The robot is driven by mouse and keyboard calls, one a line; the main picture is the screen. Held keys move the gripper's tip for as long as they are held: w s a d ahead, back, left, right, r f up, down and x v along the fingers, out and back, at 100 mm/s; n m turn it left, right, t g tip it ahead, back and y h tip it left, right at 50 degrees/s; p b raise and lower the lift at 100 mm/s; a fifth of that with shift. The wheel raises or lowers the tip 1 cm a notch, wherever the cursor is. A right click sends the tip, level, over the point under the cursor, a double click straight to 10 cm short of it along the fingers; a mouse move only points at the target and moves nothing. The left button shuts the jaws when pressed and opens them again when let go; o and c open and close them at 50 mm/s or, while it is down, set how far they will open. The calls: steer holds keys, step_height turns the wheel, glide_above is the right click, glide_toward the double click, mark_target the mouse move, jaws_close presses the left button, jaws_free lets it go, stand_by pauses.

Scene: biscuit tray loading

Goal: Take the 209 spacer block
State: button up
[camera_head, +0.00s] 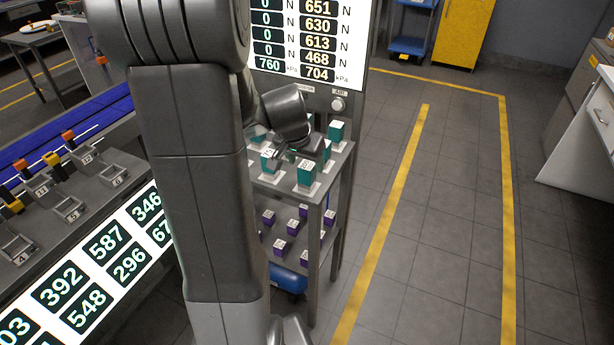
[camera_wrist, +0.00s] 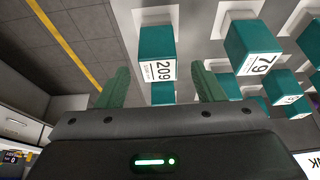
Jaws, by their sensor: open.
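The 209 spacer block (camera_wrist: 158,50) is a teal block with a white label reading 209. In the wrist view it stands at the upper middle, between and beyond the fingertips. My gripper (camera_wrist: 158,85) is open, with one green finger on each side of the view and nothing held. In the head view my gripper (camera_head: 292,155) is over the top shelf of a grey rack (camera_head: 325,180), among teal blocks and partly hidden by my arm. I cannot tell which block there is the 209 one.
A teal block labelled 79 (camera_wrist: 253,48) stands close right of the 209 block, with several more teal blocks beyond. Purple blocks (camera_head: 280,245) sit on the lower shelf. A display panel (camera_head: 310,45) rises behind the rack. The floor to the right (camera_head: 450,200) is clear.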

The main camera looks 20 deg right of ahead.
mark_target(307, 165)
steer(key=shift+x, duration=2.25)
steer(key=shift+s, duration=0.1)
steer(key=shift+c, duration=0.4)
steer(key=c, duration=1.1)
